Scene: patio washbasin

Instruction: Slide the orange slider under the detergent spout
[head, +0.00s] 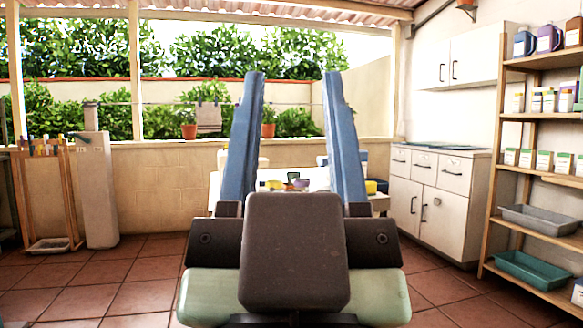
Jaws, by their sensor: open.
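My gripper (294,76) fills the middle of the head view. Its two blue fingers stand wide apart with nothing between them close by. Beyond it is a pale worktop (312,178), mostly hidden behind the gripper. Small coloured items (291,183), yellow, orange and purple among them, show on it between the fingers. A yellow item (371,187) shows just right of the right finger. I cannot tell which of these, if any, is the orange slider. I cannot make out the detergent spout.
A white cabinet (432,205) stands at the right, beside a wooden shelf (541,178) with bottles, boxes and trays. A wooden rack (50,190) and a pale pillar (97,190) stand at the left. A low wall (165,180) closes the back. Tiled floor (120,290) is clear at left.

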